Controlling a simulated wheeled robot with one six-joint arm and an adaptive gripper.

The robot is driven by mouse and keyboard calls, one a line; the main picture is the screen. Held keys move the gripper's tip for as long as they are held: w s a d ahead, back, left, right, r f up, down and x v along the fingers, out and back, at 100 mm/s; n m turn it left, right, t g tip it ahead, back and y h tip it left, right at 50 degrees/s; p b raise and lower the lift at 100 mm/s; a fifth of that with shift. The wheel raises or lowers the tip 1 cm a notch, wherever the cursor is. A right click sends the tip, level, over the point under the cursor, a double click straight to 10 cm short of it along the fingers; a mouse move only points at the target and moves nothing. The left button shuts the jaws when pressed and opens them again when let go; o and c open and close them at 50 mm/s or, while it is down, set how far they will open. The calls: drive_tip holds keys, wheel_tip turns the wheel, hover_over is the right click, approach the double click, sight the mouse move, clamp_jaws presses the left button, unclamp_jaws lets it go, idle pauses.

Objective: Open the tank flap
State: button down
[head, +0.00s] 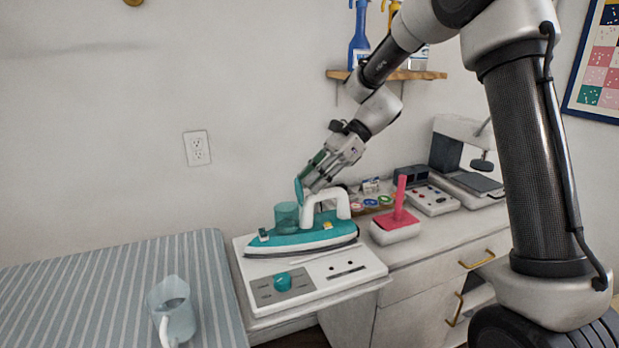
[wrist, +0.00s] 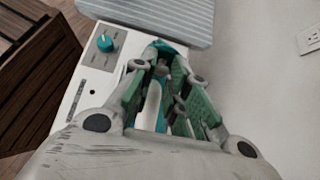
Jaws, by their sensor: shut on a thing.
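A teal and white steam iron (head: 318,236) rests on a white station (head: 340,270), its white handle (head: 345,206) arching over the rear part. A translucent teal tank (head: 287,218) stands at its front left. The teal tank flap (head: 298,191) stands nearly upright, raised above the tank's right edge. My gripper (head: 306,183) reaches down from the upper right, with its fingertips at the flap, shut on it. In the wrist view, the green-padded fingers of my gripper (wrist: 163,100) hide most of the iron; the flap is not clearly visible there.
A clear measuring jug (head: 172,312) stands on the striped ironing surface (head: 110,280) at left. The station carries a teal knob (head: 283,281). Right of the iron are a pink-handled tool (head: 400,205), spools and a control box (head: 432,199). A shelf (head: 400,75) with bottles hangs behind my arm.

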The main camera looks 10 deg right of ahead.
drive_tip(key=shift+d+f+y, duration=0.15)
drive_tip(key=shift+d+y, duration=0.05)
drive_tip(key=shift+y, duration=0.1)
drive_tip(key=c, duration=1.4)
unclamp_jaws()
drive_tip(key=shift+o, duration=0.2)
drive_tip(key=shift+w, duration=0.1)
drive_tip(key=v, duration=1.2)
